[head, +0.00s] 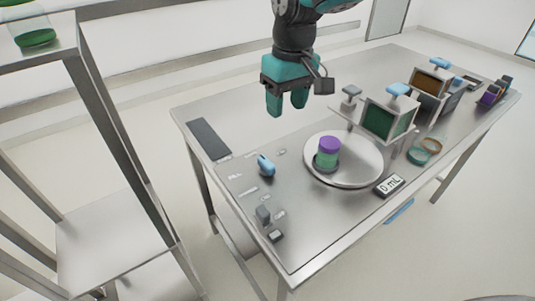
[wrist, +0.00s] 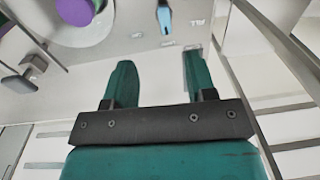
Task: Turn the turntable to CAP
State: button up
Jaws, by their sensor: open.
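The turntable (head: 362,170) is a round pale disc on the steel table. A green jar with a purple lid (head: 329,145) stands upright in a dark holder on its left part. The lid (wrist: 75,10) and part of the disc (wrist: 98,34) show at the top left of the wrist view. A blue lever knob (head: 266,165) stands on the table left of the disc, among small labels; it also shows in the wrist view (wrist: 164,17). My gripper (head: 287,106) is open and empty, pointing down above the table, behind the knob and disc. Its fingers (wrist: 160,80) are apart in the wrist view.
A display reading "0. mL" (head: 390,185) sits at the disc's front edge. Dispenser boxes (head: 388,120) with blue tops stand to the right, near rings (head: 418,156). A dark pad (head: 209,139) lies at the left.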

jog(key=w+a+f, duration=0.3)
jog(key=a, duration=0.1)
jog(key=p, duration=0.4)
send_near(267, 162)
jog(key=shift+h, duration=0.3)
jog(key=f, duration=1)
jog(key=shift+a+f, duration=0.1)
jog(key=shift+a, duration=0.15)
jog(key=c, duration=0.9)
